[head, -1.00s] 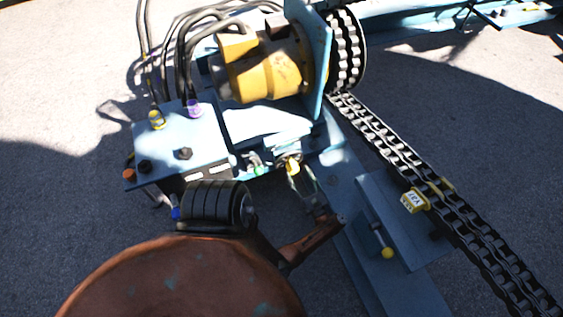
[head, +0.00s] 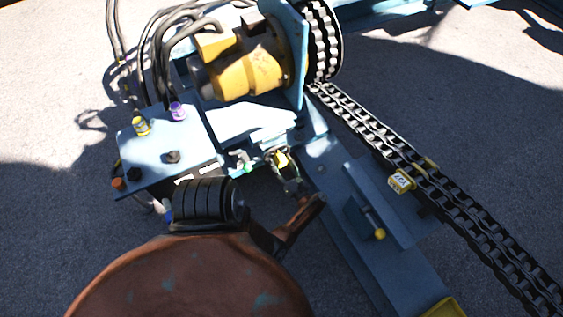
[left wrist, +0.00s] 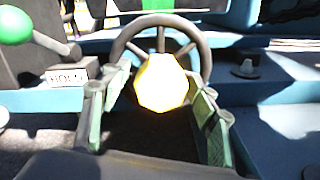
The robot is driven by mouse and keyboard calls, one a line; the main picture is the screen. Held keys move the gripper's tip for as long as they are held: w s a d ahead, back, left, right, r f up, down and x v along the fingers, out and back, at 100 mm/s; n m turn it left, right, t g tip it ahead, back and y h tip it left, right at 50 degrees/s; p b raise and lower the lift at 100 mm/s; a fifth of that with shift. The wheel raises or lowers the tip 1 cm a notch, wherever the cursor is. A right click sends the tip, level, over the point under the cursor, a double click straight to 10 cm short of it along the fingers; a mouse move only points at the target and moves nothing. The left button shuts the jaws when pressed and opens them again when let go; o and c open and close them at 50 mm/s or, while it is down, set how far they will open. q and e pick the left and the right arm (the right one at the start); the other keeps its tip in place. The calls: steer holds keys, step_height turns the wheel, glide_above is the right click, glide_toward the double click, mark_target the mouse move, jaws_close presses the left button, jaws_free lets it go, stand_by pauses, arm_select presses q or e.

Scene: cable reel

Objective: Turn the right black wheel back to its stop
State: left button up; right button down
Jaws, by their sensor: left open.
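In the left wrist view, a black spoked wheel (left wrist: 121,45) stands upright straight ahead. A bright yellow many-sided knob (left wrist: 160,84) is in front of it and hides its middle. The two greenish fingers of my left gripper (left wrist: 158,92) are apart, one on each side of the knob. I see no clear contact between fingers and knob. In the head view, my left gripper (head: 284,166) reaches in below the yellow motor, with the yellow knob (head: 281,159) between its fingers. There the wheel is too small and covered to make out. My right gripper is not in view.
A green ball lever (left wrist: 16,26) and a small white label (left wrist: 67,75) are left of the wheel. A blue panel with a dark knob (left wrist: 247,66) is on the right. A yellow-tipped lever (head: 379,234) and a chain (head: 440,195) lie to the right.

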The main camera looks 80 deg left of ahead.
arm_select(q)
jaws_close()
stand_by(0.8)
